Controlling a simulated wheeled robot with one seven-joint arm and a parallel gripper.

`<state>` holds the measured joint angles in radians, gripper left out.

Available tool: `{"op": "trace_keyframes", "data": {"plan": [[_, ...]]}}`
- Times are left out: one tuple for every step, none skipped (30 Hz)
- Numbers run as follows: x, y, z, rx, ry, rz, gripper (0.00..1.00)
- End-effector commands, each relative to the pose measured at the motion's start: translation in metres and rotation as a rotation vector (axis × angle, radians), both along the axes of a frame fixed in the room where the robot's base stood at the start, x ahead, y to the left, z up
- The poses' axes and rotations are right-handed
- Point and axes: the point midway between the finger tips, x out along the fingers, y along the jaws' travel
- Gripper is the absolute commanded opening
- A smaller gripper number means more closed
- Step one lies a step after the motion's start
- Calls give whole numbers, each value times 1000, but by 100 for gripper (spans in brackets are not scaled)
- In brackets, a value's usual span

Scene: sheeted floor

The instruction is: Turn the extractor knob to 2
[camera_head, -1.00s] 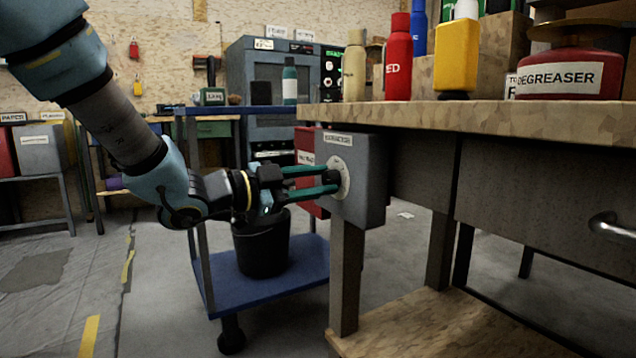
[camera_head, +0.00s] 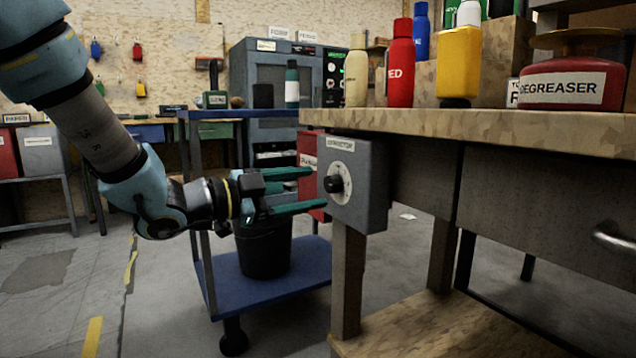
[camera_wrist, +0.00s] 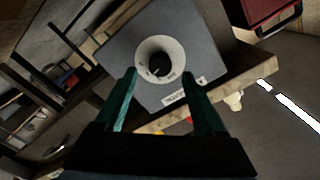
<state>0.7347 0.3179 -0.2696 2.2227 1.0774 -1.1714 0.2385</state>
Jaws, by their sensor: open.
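The extractor box (camera_head: 366,190) is grey, labelled EXTRACTOR, and fixed to the workbench's left end. Its black knob (camera_head: 334,184) sits on a white round dial (camera_head: 345,172). In the wrist view the knob (camera_wrist: 159,68) and dial (camera_wrist: 153,49) lie ahead, beyond my fingertips; the dial's marks are too small to read surely. My gripper (camera_head: 318,190) has two green fingers, spread apart and empty, just left of the knob in the head view. It also shows in the wrist view (camera_wrist: 160,76), with a finger on each side and the knob between and beyond them.
The wooden workbench (camera_head: 480,122) carries bottles and a red degreaser can (camera_head: 572,85). A red box (camera_head: 308,160) is just behind the extractor box. A blue cart (camera_head: 235,294) with a black bucket (camera_head: 264,250) stands below and behind my gripper. Floor at left is clear.

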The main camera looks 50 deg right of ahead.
Motion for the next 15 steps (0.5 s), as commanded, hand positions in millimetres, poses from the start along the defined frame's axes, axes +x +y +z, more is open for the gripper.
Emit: {"op": "trace_keyframes", "data": {"plan": [[6,11,3,3,0,5,72],[8,17,3,2,0,6,72],[11,24,3,3,0,5,72],[13,30,3,2,-1,4,72],[15,35,3,1,0,5,72],[18,42,2,1,-2,4,72],[19,46,3,1,0,3,72],[21,51,2,1,0,5,72],[23,56,2,2,-1,4,72],[24,59,2,1,-1,3,72],[25,61,2,1,0,2,72],[26,65,1,1,0,2,72],[27,67,1,1,0,2,72],[27,68,0,1,0,2,72],[27,70,0,1,-1,1,72]]}}
